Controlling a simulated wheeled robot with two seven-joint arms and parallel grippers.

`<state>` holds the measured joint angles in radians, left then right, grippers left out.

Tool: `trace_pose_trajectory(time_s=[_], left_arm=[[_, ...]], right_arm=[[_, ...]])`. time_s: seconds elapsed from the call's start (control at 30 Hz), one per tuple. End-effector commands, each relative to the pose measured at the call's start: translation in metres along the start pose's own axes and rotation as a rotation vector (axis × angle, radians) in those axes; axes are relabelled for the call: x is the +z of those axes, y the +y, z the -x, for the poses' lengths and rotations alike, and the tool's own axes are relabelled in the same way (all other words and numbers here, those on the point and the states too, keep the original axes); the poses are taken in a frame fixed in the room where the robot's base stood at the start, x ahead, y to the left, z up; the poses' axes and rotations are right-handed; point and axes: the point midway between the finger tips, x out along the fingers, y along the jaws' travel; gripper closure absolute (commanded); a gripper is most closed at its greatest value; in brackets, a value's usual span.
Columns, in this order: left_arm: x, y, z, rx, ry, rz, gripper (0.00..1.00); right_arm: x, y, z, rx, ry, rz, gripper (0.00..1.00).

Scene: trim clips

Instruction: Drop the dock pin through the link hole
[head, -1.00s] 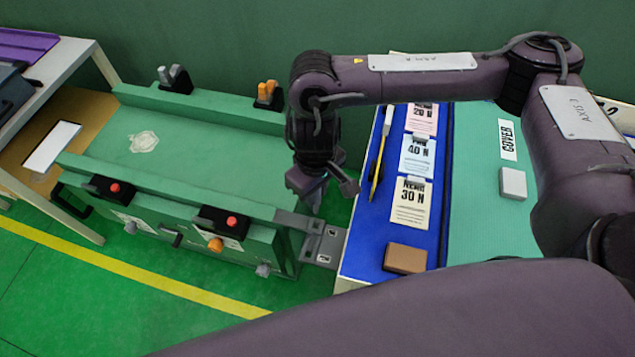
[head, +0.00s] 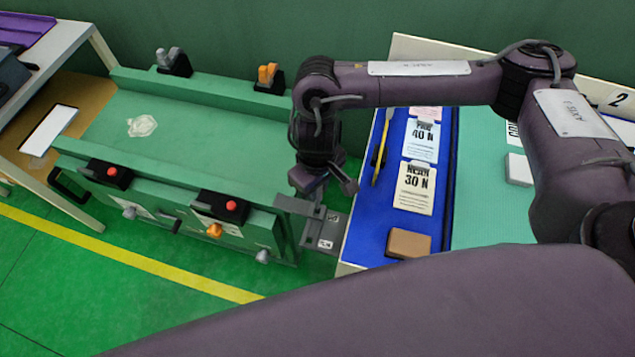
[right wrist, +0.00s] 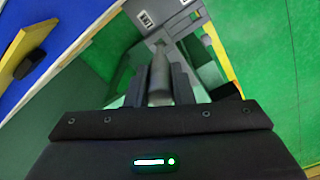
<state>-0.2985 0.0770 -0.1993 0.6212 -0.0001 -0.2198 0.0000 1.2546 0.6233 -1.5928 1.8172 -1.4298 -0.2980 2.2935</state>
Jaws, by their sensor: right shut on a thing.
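My right gripper (head: 314,200) hangs pointing down at the right end of the green cart, close above the grey link plate (head: 328,232). In the right wrist view it is shut on the dock pin (right wrist: 160,78), a grey cylinder standing out between the two dark fingers. The link plate also shows in the right wrist view (right wrist: 180,28), beyond the pin tip. The link hole cannot be made out clearly, and I cannot tell whether the pin is in line with it. My left gripper is not in view.
The green cart (head: 190,120) has red buttons and knobs on its front side. Right of the link stands a table with a blue mat (head: 392,215), force cards (head: 414,187), a yellow tool (head: 380,150) and a brown block (head: 408,243). A yellow line (head: 130,257) crosses the green floor.

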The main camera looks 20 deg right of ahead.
Motion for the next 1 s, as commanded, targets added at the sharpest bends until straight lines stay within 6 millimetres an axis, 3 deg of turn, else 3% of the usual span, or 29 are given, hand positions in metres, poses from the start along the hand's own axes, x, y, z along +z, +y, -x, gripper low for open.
trace_pose_trajectory(time_s=[1.0], left_arm=[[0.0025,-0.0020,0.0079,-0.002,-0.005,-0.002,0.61]], right_arm=[[-0.0002,0.0001,-0.0009,0.000,0.000,-0.001,1.00]])
